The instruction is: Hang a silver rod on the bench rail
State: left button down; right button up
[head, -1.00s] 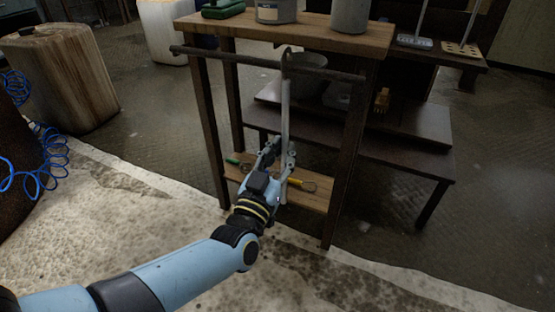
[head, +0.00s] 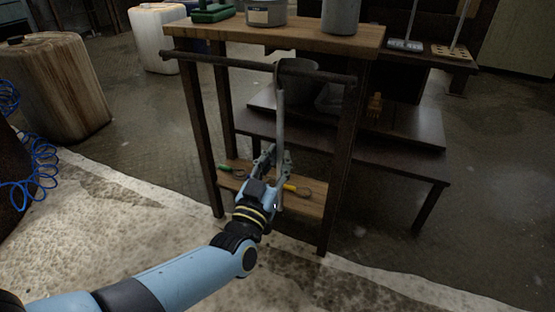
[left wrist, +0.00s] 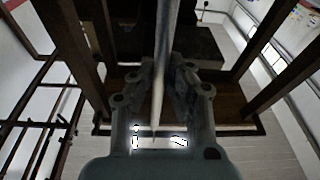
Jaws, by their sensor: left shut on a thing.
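The silver rod (head: 280,120) hangs nearly upright in front of the wooden bench. Its hooked top end meets the dark bench rail (head: 225,60) and appears to lie over it; exact contact is hard to tell. My left gripper (head: 275,163) is shut on the lower part of the rod, below the rail and in front of the lower shelf. In the left wrist view the rod (left wrist: 167,45) runs between the fingers of the left gripper (left wrist: 168,85). My right gripper is out of view.
The bench top (head: 300,36) holds a grey can (head: 266,12), a grey cylinder (head: 341,15) and a green object (head: 213,12). Its lower shelf (head: 312,205) holds a green-handled tool and a yellow-handled tool (head: 296,189). A dark stepped table (head: 400,160) stands behind right.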

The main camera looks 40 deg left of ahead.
pick_arm(q)
jog(key=shift+f, duration=0.3)
jog(key=c, duration=1.2)
grip_release()
jog(key=shift+c, duration=0.2)
jog(key=v, duration=1.2)
